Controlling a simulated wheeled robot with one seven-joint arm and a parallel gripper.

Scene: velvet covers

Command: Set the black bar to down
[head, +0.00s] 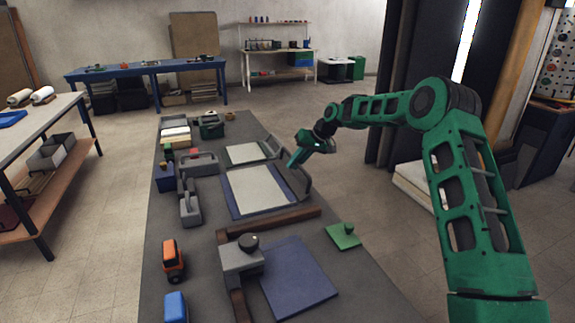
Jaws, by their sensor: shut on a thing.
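The bar I take as the black bar is a dark grey hinged bar (304,183) along the right side of the blue tray with a pale sheet (260,190), on the grey workbench. It appears raised at an angle above the tray's edge. My gripper (292,163), green, reaches in from the right with its tips at the bar's far end. It appears shut on the bar, though the contact is small and partly hidden by the gripper itself.
A smaller tray with a pale sheet (246,152) and a similar dark bar (268,149) lies just behind. Nearer are a brown rail (290,221), a grey block with a dark knob (240,257), a blue board (300,277) and a green plate (343,236).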

